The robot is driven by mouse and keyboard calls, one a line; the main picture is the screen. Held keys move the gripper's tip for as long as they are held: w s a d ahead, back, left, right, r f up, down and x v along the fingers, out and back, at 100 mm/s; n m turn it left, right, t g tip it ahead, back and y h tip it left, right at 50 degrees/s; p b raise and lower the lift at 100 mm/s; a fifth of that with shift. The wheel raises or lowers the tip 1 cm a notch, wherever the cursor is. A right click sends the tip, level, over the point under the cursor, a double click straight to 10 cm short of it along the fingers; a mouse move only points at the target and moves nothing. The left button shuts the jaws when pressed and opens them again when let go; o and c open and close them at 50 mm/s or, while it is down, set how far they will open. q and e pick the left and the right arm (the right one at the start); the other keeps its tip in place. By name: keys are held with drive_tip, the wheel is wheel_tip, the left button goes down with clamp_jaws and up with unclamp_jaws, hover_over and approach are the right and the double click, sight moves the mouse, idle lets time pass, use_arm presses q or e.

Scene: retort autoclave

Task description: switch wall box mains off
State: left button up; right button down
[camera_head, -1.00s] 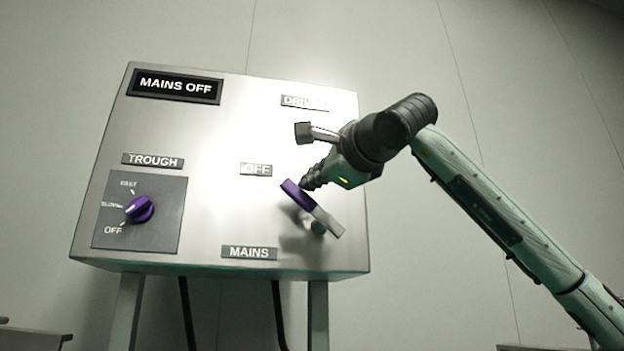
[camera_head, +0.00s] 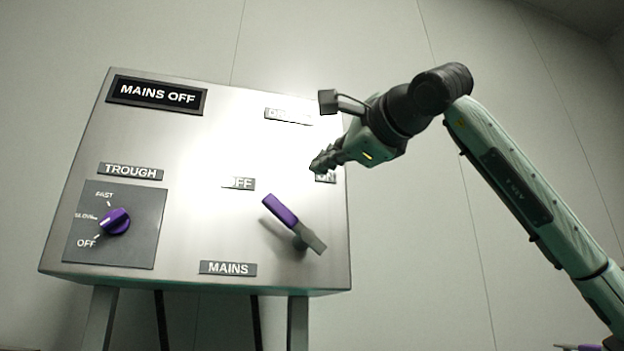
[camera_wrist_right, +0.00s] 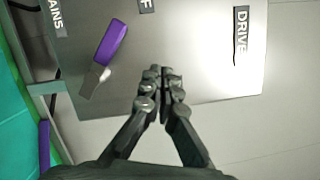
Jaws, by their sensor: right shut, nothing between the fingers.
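The wall box (camera_head: 200,130) is a metal panel on legs. Its display (camera_head: 157,95) reads "MAINS OFF". The mains lever (camera_head: 282,211) has a purple grip and a grey lower end. It tilts up to the left, its grip towards the partly glared "OFF" label (camera_head: 240,184). The lever also shows left of the fingers in the right wrist view (camera_wrist_right: 110,42). My right gripper (camera_head: 318,164) is shut and empty, above and right of the lever, apart from it. Its shut fingertips also show in the right wrist view (camera_wrist_right: 162,75). My left gripper is not in view.
A trough knob (camera_head: 115,221) in purple sits on a dark plate at the panel's lower left, marked fast, slow and off. The "MAINS" label (camera_head: 228,269) is below the lever. A plain wall (camera_head: 400,40) stands behind, with open room right of the box.

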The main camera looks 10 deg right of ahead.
drive_tip(key=shift+s+d+r, duration=0.15)
drive_tip(key=shift+s, duration=0.55)
drive_tip(key=shift+s+d+r, duration=0.1)
drive_tip(key=shift+s+d, duration=0.05)
drive_tip(key=shift+s, duration=0.5)
drive_tip(key=shift+s+d+r, duration=0.15)
drive_tip(key=shift+s, duration=0.55)
